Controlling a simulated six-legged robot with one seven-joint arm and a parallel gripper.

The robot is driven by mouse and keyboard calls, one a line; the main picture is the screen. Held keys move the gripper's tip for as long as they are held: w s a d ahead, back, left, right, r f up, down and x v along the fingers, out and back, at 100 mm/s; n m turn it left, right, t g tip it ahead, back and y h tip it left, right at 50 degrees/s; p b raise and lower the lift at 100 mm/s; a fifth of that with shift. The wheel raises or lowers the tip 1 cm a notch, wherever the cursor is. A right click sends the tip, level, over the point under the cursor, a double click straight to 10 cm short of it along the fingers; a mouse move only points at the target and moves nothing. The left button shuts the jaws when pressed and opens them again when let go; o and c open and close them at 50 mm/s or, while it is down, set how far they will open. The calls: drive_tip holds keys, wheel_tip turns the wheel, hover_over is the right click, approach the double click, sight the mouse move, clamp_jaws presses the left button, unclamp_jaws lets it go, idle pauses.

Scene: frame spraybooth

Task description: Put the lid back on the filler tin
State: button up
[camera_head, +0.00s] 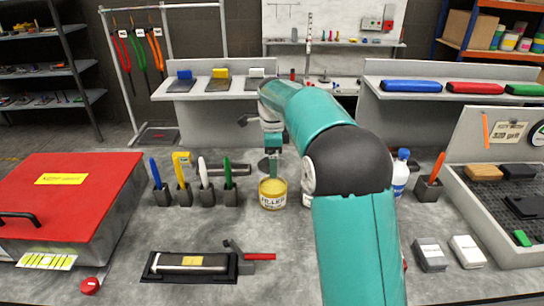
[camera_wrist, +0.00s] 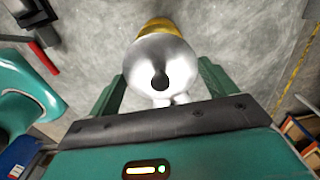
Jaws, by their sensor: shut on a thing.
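The filler tin (camera_head: 272,200), a round cream tin with dark lettering and a yellowish top, stands upright on the grey bench in the head view. My gripper (camera_head: 273,168) points down right above it. In the wrist view my gripper (camera_wrist: 161,78) has its green fingers on either side of a shiny silver round lid (camera_wrist: 145,58) with a dark mark at its middle, and is shut on it. A yellow part, seemingly of the tin (camera_wrist: 160,27), shows past the lid's far edge. I cannot tell whether lid and tin touch.
Several pens in dark holders (camera_head: 205,192) stand left of the tin. A black tray (camera_head: 243,268) and a red-handled tool (camera_head: 258,257) lie in front. The bench just before the tin is clear.

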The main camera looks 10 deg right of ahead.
drive_tip(key=shift+s+f, duration=0.15)
drive_tip(key=shift+f, duration=3.05)
drive_tip(key=shift+f, duration=0.15)
drive_tip(key=o, duration=0.8)
drive_tip(key=shift+o, duration=0.2)
drive_tip(key=shift+r, duration=3.55)
